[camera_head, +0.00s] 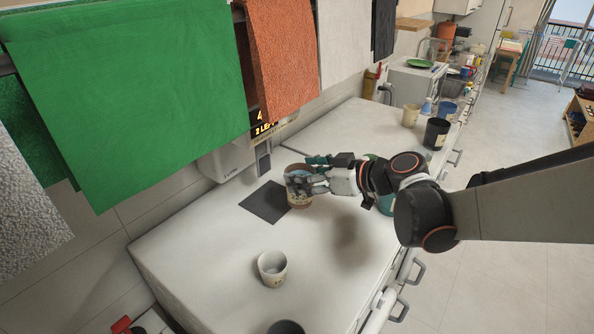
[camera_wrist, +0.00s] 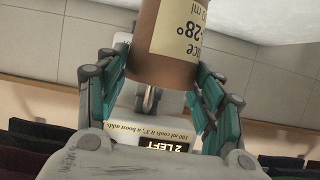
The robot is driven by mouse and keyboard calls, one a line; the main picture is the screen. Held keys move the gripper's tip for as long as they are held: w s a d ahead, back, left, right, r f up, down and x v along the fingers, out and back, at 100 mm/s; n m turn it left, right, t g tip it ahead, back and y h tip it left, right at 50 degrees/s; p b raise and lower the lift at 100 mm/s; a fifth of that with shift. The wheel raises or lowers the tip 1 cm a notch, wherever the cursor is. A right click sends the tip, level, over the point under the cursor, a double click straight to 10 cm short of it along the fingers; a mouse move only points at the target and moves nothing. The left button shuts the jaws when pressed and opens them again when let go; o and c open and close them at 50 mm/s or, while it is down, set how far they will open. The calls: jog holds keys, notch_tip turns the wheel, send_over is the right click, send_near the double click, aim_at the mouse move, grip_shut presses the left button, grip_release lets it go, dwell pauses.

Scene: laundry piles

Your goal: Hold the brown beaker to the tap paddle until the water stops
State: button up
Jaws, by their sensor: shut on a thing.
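My gripper (camera_head: 305,180) is shut on the brown beaker (camera_head: 299,198), which is upright at the right edge of the dark mat; I cannot tell if its base touches the counter. In the wrist view the beaker (camera_wrist: 172,50) shows a cream label reading 28°, between the green finger pads. The white tap unit (camera_head: 228,160) is on the wall, left of the beaker, with a grey tap paddle (camera_head: 263,158). The beaker looks apart from the paddle. The tap's display (camera_wrist: 168,148) reads "2 LEFT". No water stream is visible.
The dark mat (camera_head: 262,203) lies below the tap. A white cup (camera_head: 272,267) stands on the near counter, with a dark cup (camera_head: 286,327) at the bottom edge. A black cup (camera_head: 436,133) and a cream cup (camera_head: 410,115) stand farther back. Green cloth (camera_head: 130,90) hangs above.

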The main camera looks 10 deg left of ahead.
jog(key=d, duration=0.1)
jog(key=s+d, duration=0.1)
jog(key=d, duration=0.1)
jog(key=s+d, duration=0.1)
jog(key=d, duration=0.1)
jog(key=shift+s+d, duration=0.15)
jog(key=shift+d, duration=0.1)
